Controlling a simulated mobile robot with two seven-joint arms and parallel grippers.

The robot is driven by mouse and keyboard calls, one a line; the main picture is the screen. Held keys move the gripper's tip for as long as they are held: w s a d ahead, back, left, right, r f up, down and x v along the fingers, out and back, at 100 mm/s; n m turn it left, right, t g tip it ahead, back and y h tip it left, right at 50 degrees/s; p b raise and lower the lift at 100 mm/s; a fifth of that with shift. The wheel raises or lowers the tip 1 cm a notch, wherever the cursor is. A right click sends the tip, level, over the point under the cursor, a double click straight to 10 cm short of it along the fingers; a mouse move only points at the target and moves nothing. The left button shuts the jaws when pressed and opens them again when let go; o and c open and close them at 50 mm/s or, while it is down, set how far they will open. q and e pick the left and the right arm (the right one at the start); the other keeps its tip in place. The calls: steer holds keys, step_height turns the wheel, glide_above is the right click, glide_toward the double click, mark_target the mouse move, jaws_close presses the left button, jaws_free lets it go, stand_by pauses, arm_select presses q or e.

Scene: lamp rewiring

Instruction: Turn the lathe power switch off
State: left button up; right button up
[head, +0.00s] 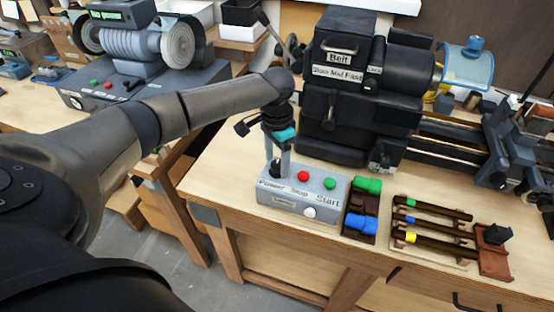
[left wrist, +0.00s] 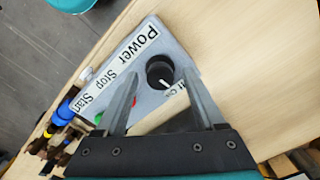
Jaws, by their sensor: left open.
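The grey lathe control box (head: 265,196) sits on the wooden bench, labelled Power, Stop and Start. Its black power knob (head: 277,172) is at the left end, partly covered by my gripper in the head view. In the left wrist view the round knob (left wrist: 159,70) has a white pointer mark towards small lettering, partly hidden, that seems to include "On". My left gripper (left wrist: 160,76) is open, its fingers pointing down at the knob, one on either side in the picture. I cannot tell whether they touch it. My right gripper is not in view.
A red button (head: 303,176), green button (head: 330,184) and white button (head: 309,212) are close by on the box. The black lathe (head: 345,100) stands behind. Tools on a rack (head: 430,220) lie to the right. Bare bench (head: 215,175) is left of the box.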

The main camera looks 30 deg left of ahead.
arm_select(q)
jaws_close()
stand_by(0.6)
